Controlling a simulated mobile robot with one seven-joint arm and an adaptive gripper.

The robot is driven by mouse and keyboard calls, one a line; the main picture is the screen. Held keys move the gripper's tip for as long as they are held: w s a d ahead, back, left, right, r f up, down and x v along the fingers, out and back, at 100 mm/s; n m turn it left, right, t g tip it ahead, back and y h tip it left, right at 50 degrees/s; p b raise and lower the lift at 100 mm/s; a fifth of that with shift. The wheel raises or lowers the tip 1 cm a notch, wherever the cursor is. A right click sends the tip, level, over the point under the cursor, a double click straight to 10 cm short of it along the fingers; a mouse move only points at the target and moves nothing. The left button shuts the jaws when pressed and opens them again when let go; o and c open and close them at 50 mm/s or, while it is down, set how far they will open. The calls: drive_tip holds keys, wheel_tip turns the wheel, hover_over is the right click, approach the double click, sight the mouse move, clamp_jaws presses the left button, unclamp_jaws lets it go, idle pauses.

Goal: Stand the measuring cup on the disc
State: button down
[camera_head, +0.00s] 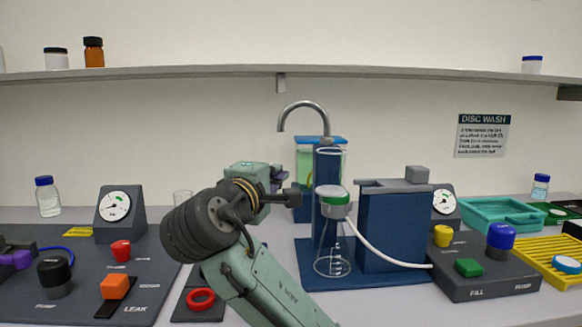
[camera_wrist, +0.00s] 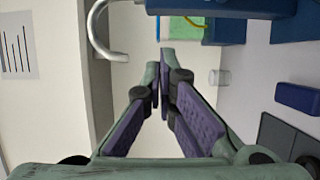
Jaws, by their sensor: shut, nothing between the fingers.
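A small clear cup (camera_head: 182,199), which looks like the measuring cup, stands on the bench behind my arm in the head view, partly hidden. It also shows in the wrist view (camera_wrist: 218,77), right of my fingertips and apart from them. My gripper (camera_wrist: 163,60) is shut and empty, its purple-padded fingers meeting at the tips. In the head view its purple fingers (camera_head: 279,180) are mostly hidden behind my wrist.
A blue filter stand (camera_head: 390,235) with a clear flask (camera_head: 332,262) and white hose stands right of my arm. A tap (camera_head: 303,105) rises behind. Knobbed panels (camera_head: 75,290) fill the left; a teal tray (camera_head: 500,226) and yellow rack (camera_head: 528,248) are right.

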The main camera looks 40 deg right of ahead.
sight(331, 172)
drive_tip(key=w+d+p, duration=0.2)
drive_tip(key=d+p, duration=0.2)
drive_tip(key=d, duration=0.5)
drive_tip(key=shift+s, duration=0.1)
drive_tip(key=shift+s+d, duration=0.3)
drive_tip(key=shift+s, duration=0.45)
